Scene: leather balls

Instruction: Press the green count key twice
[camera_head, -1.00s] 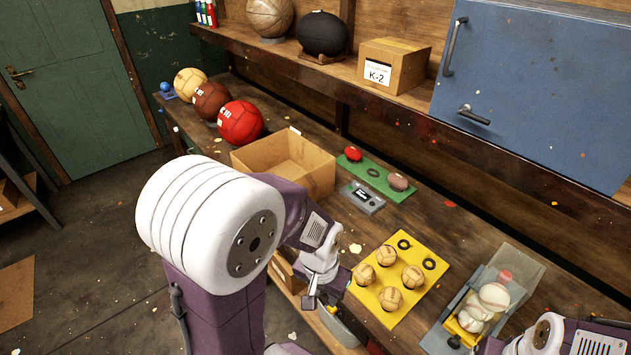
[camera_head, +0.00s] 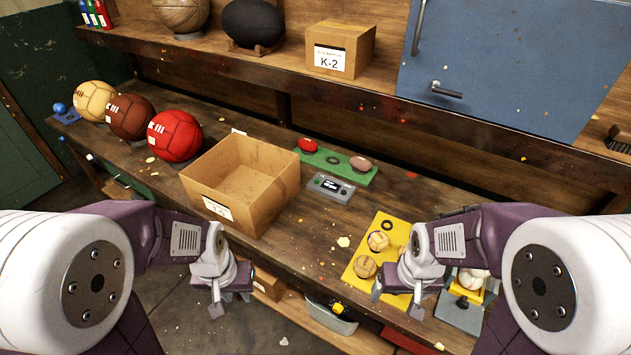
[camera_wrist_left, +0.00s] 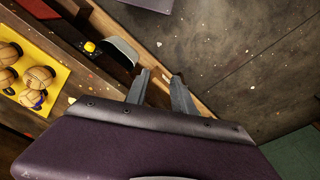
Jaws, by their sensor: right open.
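The grey counter box (camera_head: 331,187) with a small dark display sits on the workbench, in front of a green mat. Its keys are tiny in the head view, and I cannot clearly tell the green count key apart. My left gripper (camera_head: 216,304) hangs in front of the bench edge, left of and nearer than the counter box. In the left wrist view my left gripper (camera_wrist_left: 160,88) has its two fingers apart with nothing between them. My right gripper (camera_head: 397,300) is open, near the front of the yellow mat, right of and nearer than the box.
An open cardboard box (camera_head: 243,185) stands left of the counter. The green mat (camera_head: 337,161) holds a red and a brown ball. A yellow mat (camera_head: 367,243) with small balls lies to the right. Red (camera_head: 174,136), brown and tan balls stand further left. A shelf runs behind.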

